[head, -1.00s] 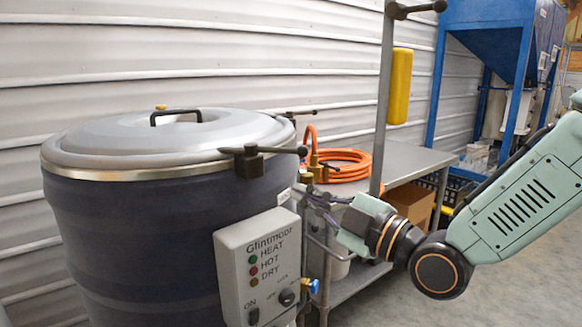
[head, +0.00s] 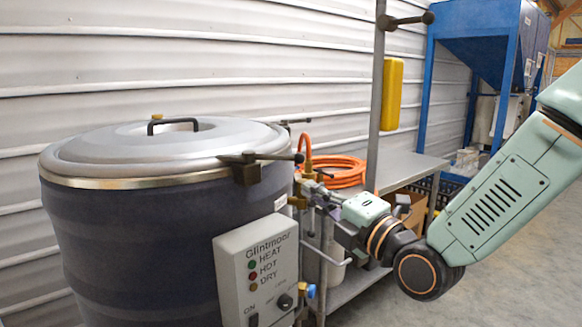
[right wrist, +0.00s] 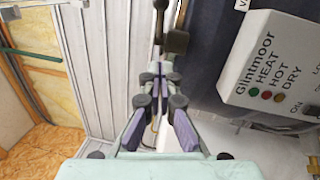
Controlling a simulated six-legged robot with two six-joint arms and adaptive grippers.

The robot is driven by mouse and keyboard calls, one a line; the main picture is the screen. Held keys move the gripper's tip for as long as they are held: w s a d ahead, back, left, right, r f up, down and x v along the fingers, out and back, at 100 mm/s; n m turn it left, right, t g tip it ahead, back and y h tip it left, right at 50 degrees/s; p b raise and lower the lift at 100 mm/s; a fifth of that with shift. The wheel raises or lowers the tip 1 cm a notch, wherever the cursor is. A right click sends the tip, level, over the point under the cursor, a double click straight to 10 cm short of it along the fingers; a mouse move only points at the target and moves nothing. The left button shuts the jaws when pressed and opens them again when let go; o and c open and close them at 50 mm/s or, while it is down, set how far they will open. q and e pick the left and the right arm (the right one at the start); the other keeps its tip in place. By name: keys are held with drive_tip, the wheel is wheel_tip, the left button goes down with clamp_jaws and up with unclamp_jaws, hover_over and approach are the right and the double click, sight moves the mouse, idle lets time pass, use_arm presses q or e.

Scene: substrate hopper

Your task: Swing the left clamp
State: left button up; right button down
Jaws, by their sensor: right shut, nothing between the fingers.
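A large dark drum (head: 150,235) with a grey lid (head: 120,150) stands at the left of the head view. A dark clamp (head: 243,168) sits on its near rim, with its handle pointing right. Another clamp (head: 288,124) shows small at the rim's far right. I cannot tell for certain which one is the left clamp. My right gripper (head: 318,190) is shut and empty, just right of the drum and below the near clamp's handle end. In the right wrist view its fingers (right wrist: 160,78) are together, and a dark knobbed part (right wrist: 175,40) shows beyond them. My left gripper is out of view.
A control box (head: 257,270) hangs on the drum's front. A metal table (head: 405,170) with an orange hose (head: 345,170) and a pole (head: 376,100) stands behind my right gripper. A blue hopper frame (head: 425,110) is farther back. Floor at the right is clear.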

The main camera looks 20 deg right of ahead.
drive_tip(key=p, duration=0.1)
approach(278, 159)
drive_tip(key=w+a, duration=0.2)
drive_tip(key=a, duration=0.1)
drive_tip(key=w, duration=0.1)
drive_tip(key=w+d, duration=0.1)
drive_tip(key=w+r+p, duration=0.1)
drive_tip(key=shift+w+d, duration=0.2)
drive_tip(key=shift+a, duration=0.2)
